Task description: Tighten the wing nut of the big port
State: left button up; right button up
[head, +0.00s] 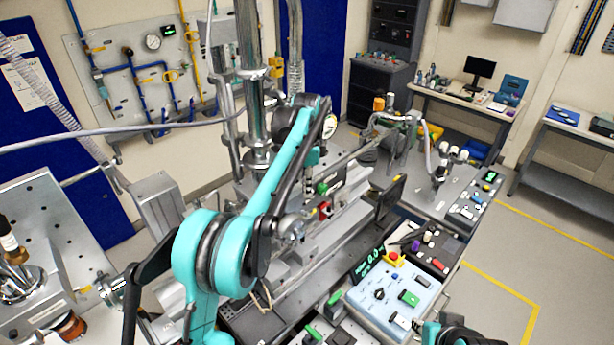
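My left arm rises in teal from the bottom of the head view, bends at a large round joint and reaches up and away to the steel vacuum column (252,100). A pale round fitting (330,126) shows just right of that end. I cannot make out a wing nut or say for sure which fitting is the big port. My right gripper cannot be made out; only a bit of teal and black arm shows at the bottom right edge.
A control box (392,288) with a red button and green switches stands at the lower right. A perforated metal plate (50,222) with fittings is at the left. A grey hose crosses the upper left. Open floor with yellow lines lies at the right.

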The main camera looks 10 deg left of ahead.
pick_arm(q)
notch_tip(320, 180, up, 5)
dwell(0.4)
jog(key=s+a+f+n+t+b, duration=0.1)
jog(key=s+f+n+t+b, duration=0.2)
jog(key=s+f+n+b, duration=0.4)
jog(key=s+a+f+n+t+b, duration=0.2)
jog(key=s+f+n+t+b, duration=0.2)
jog(key=s+f+b, duration=1.1)
jog(key=s+f+n, duration=0.2)
jog(key=s+f, duration=0.8)
jog(key=f, duration=0.1)
jog(key=shift+s+a+n+b, duration=0.3)
jog(key=shift+s+n+b, duration=0.05)
jog(key=shift+n, duration=0.05)
